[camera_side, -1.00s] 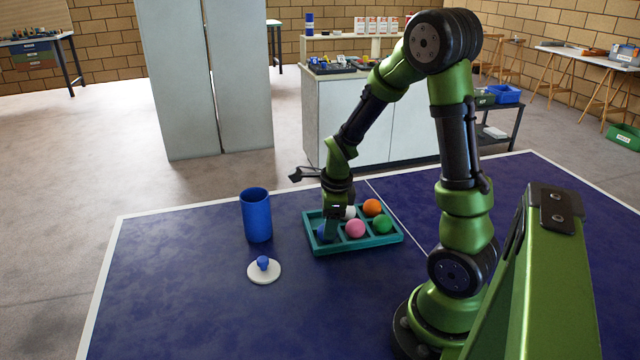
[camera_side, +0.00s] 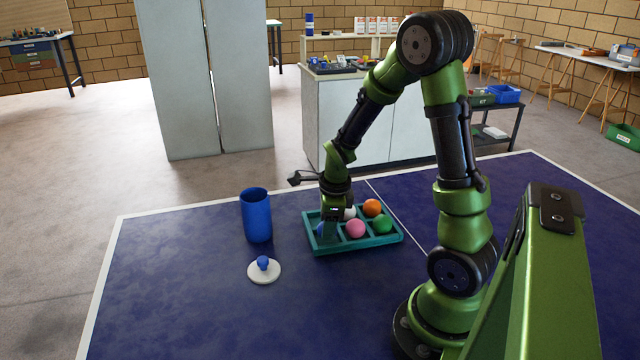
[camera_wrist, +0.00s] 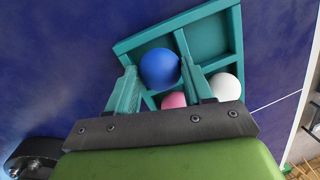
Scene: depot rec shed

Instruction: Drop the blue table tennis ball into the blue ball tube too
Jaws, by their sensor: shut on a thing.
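The blue ball (camera_wrist: 159,68) sits between the two fingers of my gripper (camera_wrist: 158,74) in the wrist view, at a corner compartment of the teal tray (camera_wrist: 150,38). My gripper is shut on it, low over the tray. In the side view the blue ball (camera_side: 320,229) is mostly hidden by my gripper (camera_side: 329,226) at the left end of the tray (camera_side: 362,243). The blue ball tube (camera_side: 257,216) stands upright and open-topped on the table, left of the tray and apart from it.
The tray also holds a pink ball (camera_side: 355,229), a green ball (camera_side: 382,224), an orange ball (camera_side: 372,207) and a white ball (camera_side: 350,212). A white disc (camera_side: 254,277) with a blue knob lies in front of the tube. The table's left front is clear.

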